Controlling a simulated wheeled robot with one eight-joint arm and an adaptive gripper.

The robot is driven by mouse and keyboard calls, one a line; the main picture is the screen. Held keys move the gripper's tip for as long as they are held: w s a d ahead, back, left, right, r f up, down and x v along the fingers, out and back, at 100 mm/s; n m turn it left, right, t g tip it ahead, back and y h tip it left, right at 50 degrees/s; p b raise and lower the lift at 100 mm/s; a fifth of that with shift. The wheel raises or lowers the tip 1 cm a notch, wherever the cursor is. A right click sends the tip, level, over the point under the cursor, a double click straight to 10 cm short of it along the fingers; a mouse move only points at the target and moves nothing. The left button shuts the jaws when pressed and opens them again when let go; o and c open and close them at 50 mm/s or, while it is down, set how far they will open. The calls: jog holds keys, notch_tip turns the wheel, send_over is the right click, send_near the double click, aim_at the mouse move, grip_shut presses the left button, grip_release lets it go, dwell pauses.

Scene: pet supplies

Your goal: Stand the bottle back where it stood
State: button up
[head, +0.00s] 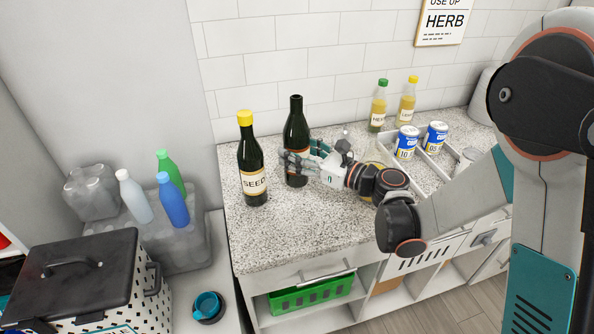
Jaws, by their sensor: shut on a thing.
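A dark green bottle (296,127) with no yellow cap stands upright on the speckled counter (262,238). My gripper (297,162) reaches it from the right and is shut on its lower body. The fingers hide part of the bottle there, and I cannot tell whether its base touches the counter. A similar dark bottle (249,160) with a yellow cap and a "SEED" label stands just to its left, with a small gap between them.
Two yellowish bottles, one green-capped (378,106) and one yellow-capped (406,104), stand behind right. A divided tray (425,177) holds cans. Coloured bottles (172,200) and a black-lidded bin (75,275) are at left. The counter's front left is clear.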

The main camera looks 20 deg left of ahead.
jog(key=shift+f+b, duration=0.8)
jog(key=shift+f, duration=1.5)
jog(key=shift+f, duration=0.15)
jog(key=o, duration=1.2)
jog(key=shift+d, duration=0.15)
jog(key=v, duration=1.2)
jog(key=shift+p, duration=0.35)
